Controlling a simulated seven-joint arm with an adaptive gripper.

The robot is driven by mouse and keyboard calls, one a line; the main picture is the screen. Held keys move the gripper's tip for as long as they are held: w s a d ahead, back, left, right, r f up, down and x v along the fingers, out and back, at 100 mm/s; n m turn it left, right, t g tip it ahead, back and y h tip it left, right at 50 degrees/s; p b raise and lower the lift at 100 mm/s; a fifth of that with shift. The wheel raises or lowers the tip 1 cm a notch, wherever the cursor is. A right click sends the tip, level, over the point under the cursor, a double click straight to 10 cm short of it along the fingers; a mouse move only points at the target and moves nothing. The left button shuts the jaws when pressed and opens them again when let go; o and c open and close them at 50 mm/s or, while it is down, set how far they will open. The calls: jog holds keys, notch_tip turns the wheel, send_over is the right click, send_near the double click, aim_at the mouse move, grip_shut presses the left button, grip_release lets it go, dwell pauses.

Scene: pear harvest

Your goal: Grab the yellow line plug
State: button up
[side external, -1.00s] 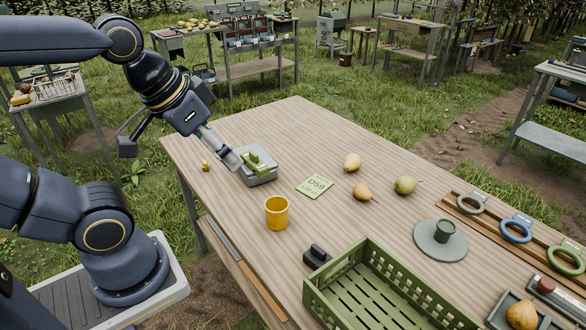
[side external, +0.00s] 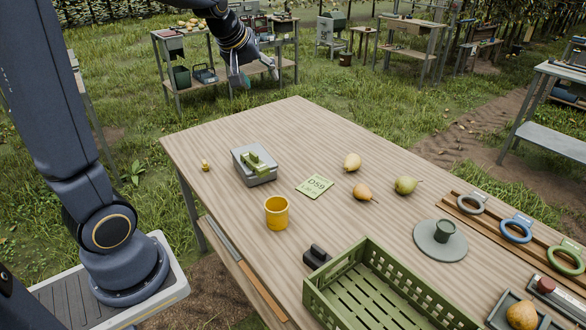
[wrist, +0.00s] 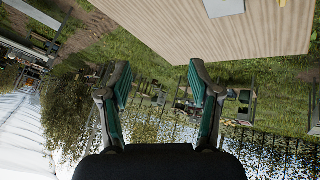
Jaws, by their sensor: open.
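The yellow line plug is most likely the small yellow piece (side external: 205,166) standing near the left edge of the table; it is too small to make out in detail. A small yellow spot (wrist: 283,3) at the top edge of the wrist view may be the same piece. My gripper (side external: 257,76) is raised well above the table and appears beyond its far end, away from the plug. In the wrist view my gripper (wrist: 158,82) has its two fingers spread with nothing between them.
A grey box with a green handle-like top (side external: 255,180) stands right of the plug. The table's far end is clear.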

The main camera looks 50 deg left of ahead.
jog(key=a+f+n+g+y, duration=0.25)
jog(key=a+f, duration=0.55)
jog(key=a, duration=0.5)
jog(key=n+g+h, duration=0.1)
jog(key=n+g, duration=0.2)
jog(key=g, duration=0.1)
send_near(204, 161)
jog(key=x, duration=0.5)
jog(key=shift+w+d+f, duration=0.1)
jog(key=shift+d+f, duration=0.05)
jog(key=shift+d, duration=0.05)
jog(key=shift+x, duration=2.8)
jog(key=shift+a, duration=0.1)
jog(key=c, duration=0.9)
